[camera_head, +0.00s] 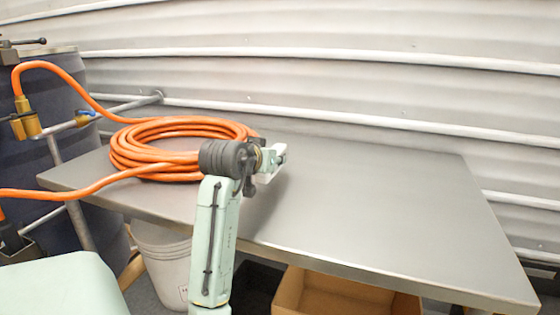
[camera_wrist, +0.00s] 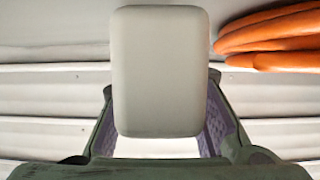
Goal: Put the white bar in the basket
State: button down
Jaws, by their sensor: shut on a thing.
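The white bar (camera_wrist: 160,70) fills the middle of the wrist view as a pale block with rounded corners. My gripper (camera_wrist: 160,112) is shut on it, with a purple-lined finger on either side. In the head view my gripper (camera_head: 262,163) is over the grey table, just right of the orange hose coil. A small pale part of the bar (camera_head: 268,178) shows there, mostly hidden by the gripper. I cannot tell how far the bar is above the table. No basket is recognisable in either view.
The coiled orange hose (camera_head: 165,133) lies on the left of the grey table (camera_head: 390,215); the table's middle and right are clear. An open cardboard box (camera_head: 340,297) and a whitish bucket (camera_head: 165,265) stand below the front edge. A ribbed wall (camera_head: 350,85) rises behind.

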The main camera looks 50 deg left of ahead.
aim_at(281, 166)
jog(key=w, duration=0.1)
jog(key=w+a, duration=0.1)
jog(key=w, duration=0.1)
jog(key=shift+f, duration=0.1)
jog(key=f, duration=0.1)
jog(key=w+f+p, duration=0.1)
jog(key=shift+w+a+f+p, duration=0.1)
jog(key=shift+a+f+p, duration=0.1)
jog(key=shift+f+p, duration=0.1)
jog(key=shift+f, duration=0.55)
jog(key=shift+f, duration=0.2)
jog(key=c, duration=1.2)
grip_release()
